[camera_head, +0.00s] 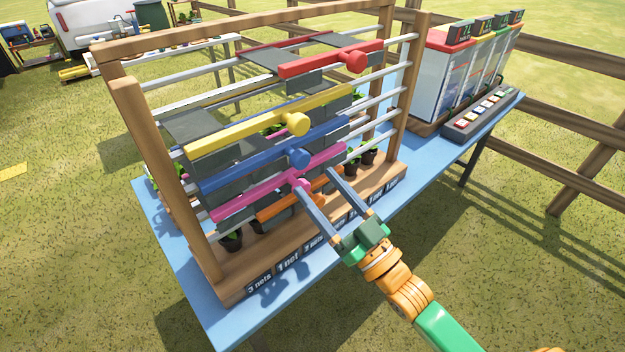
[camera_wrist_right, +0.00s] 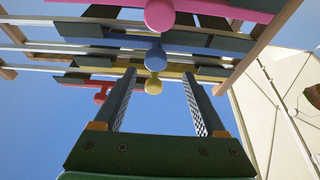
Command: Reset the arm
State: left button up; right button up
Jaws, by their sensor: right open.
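My right gripper (camera_head: 317,191) is open, with its two fingers spread near the pink bar (camera_head: 240,192) and its round pink knob at the lower front of the wooden rack. No object shows between the fingers. In the right wrist view the gripper (camera_wrist_right: 160,85) is seen from below the rack, with the pink knob (camera_wrist_right: 159,15), blue knob (camera_wrist_right: 155,60) and yellow knob (camera_wrist_right: 153,86) above and beyond the fingers. Whether a finger touches the pink knob, I cannot tell. My left gripper is not in view.
The wooden rack (camera_head: 140,150) stands on a blue table (camera_head: 430,152) with yellow, blue, red and orange bars and potted plants inside. Display cases (camera_head: 460,75) and a button panel (camera_head: 482,117) stand at the back right. A wooden fence (camera_head: 560,165) is on the right. Grass lies in front.

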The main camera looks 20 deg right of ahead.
dwell(0.3)
jog(key=shift+w+f, duration=0.1)
jog(key=shift+f, duration=0.15)
jog(key=s+f+m+g+h, duration=0.1)
jog(key=s+f+g+h, duration=0.15)
jog(key=f+g, duration=0.45)
jog(key=s+f+m+g+h, duration=0.1)
jog(key=s+f+g+h, duration=0.15)
jog(key=f, duration=0.85)
jog(key=s+f+g+h, duration=0.1)
jog(key=s+f+g, duration=0.3)
jog(key=s, duration=0.3)
jog(key=s+f+g+h, duration=0.1)
jog(key=s+f+g, duration=0.25)
jog(key=s, duration=0.35)
notch_tip(320, 180, down, 15)
jog(key=s+g, duration=0.1)
jog(key=g, duration=0.1)
jog(key=s+d+f+g, duration=0.1)
jog(key=s+d+f, duration=0.2)
jog(key=s+f, duration=0.8)
jog(key=shift+s+f+h, duration=0.3)
jog(key=shift+s, duration=0.55)
